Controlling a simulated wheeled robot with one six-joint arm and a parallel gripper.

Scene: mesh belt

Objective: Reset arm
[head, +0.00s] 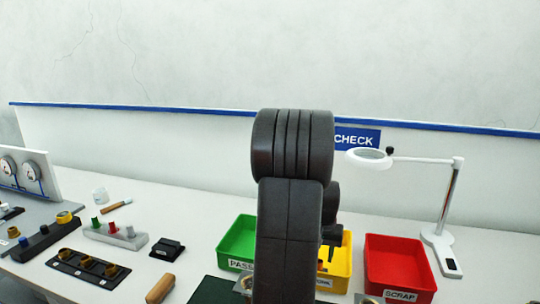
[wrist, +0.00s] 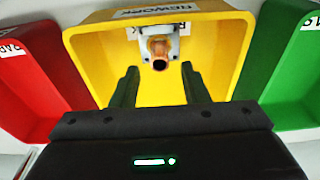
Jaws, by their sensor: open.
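My gripper (wrist: 160,73) is open in the wrist view, its two dark fingers apart and pointing into the yellow bin (wrist: 105,55), labelled REWORK. A small part with a copper-coloured round end and a pale grey body (wrist: 160,50) lies in that bin. It appears in the gap between the fingertips, and neither finger appears to touch it. In the head view my dark arm stands upright in the middle and covers part of the yellow bin (head: 342,268). My gripper is hidden there.
The green PASS bin (head: 229,247) and red SCRAP bin (head: 400,258) flank the yellow one. A white magnifier lamp (head: 450,210) stands at right. Racks of fittings (head: 88,267), a grey block (head: 115,235) and a black block (head: 167,248) lie at left.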

